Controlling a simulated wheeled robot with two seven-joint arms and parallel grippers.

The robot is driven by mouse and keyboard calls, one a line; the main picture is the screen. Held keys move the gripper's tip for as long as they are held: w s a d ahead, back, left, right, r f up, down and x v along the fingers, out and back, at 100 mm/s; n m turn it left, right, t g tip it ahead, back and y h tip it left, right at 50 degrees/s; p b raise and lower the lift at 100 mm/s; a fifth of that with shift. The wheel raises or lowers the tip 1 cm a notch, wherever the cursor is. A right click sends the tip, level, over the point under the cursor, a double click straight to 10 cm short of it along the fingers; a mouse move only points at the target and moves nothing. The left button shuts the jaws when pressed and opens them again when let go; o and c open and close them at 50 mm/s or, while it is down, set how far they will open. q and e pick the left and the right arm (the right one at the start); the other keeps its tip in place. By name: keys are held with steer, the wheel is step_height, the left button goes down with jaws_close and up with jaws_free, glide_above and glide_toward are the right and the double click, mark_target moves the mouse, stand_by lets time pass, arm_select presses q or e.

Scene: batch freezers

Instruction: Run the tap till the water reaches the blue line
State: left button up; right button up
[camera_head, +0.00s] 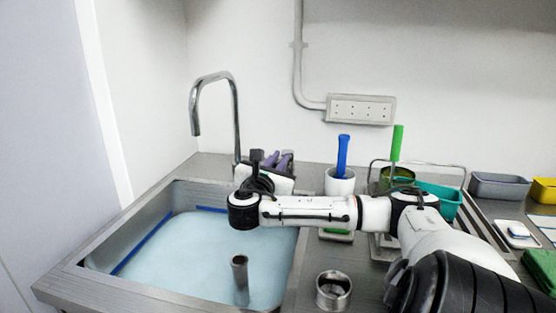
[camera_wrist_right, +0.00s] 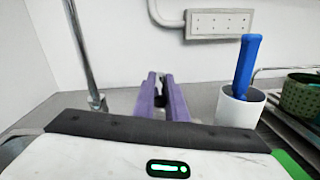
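The steel tap (camera_head: 234,115) arches over the sink at the back, and no stream shows below its spout. The sink (camera_head: 70,285) holds pale blue water (camera_head: 190,260). The blue line (camera_head: 140,245) runs along the left and back walls, and the water's edge appears close beside it. My right gripper (camera_head: 279,160) is behind the sink, right of the tap's post. Its two purple fingers also show in the right wrist view (camera_wrist_right: 163,80), with a narrow gap and a dark part between them. I see no tap handle. My left gripper is out of view.
A steel standpipe (camera_head: 240,280) rises from the water. A white cup (camera_head: 340,184) with a blue-handled tool (camera_head: 343,155) stands right of my gripper. A steel cup (camera_head: 333,290) stands on the front counter. A rack, bins and green-handled tool (camera_head: 397,145) are farther right.

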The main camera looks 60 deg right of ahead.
mark_target(274, 165)
steer(key=o, duration=0.4)
steer(key=shift+o, duration=0.2)
steer(key=shift+a+p, duration=0.3)
steer(key=shift+a, duration=0.05)
steer(key=p+v, duration=0.4)
steer(key=v, duration=0.1)
steer(key=p+v, duration=0.2)
steer(key=v, duration=0.1)
steer(key=shift+a+r, duration=0.25)
steer(key=shift+s+a+f+p, duration=0.2)
steer(key=shift+a+p, duration=0.3)
steer(key=shift+p, duration=0.1)
steer(key=shift+f, duration=0.1)
